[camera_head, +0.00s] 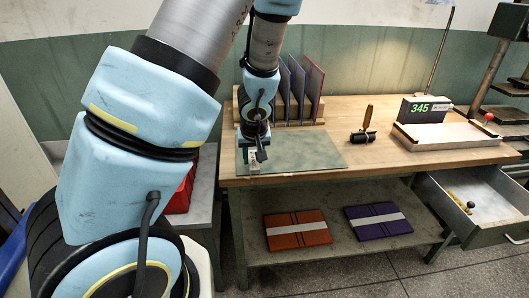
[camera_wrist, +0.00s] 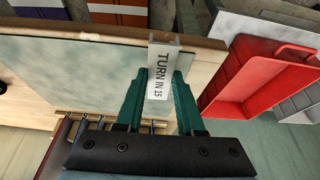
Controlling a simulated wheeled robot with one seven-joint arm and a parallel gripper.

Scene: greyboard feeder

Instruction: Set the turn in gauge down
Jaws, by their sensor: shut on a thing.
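The turn in gauge (camera_wrist: 163,62) is a small pale block with a white label reading "TURN IN 15". It sits between the two green fingers of my gripper (camera_wrist: 160,78), which is shut on it. In the head view my gripper (camera_head: 254,146) is over the left part of the grey-green mat (camera_head: 310,152) on the wooden table (camera_head: 370,155). In the wrist view the gauge is near the table's edge, with the mat (camera_wrist: 85,70) beside it. I cannot tell whether the gauge touches the mat.
A rack with upright boards (camera_head: 300,90) stands behind my gripper. A black roller (camera_head: 363,135), a green "345" display (camera_head: 422,109) and a white-topped scale (camera_head: 450,134) are to the right. A red tray (camera_wrist: 250,75) lies beside the table. An open drawer (camera_head: 480,195) is at the right.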

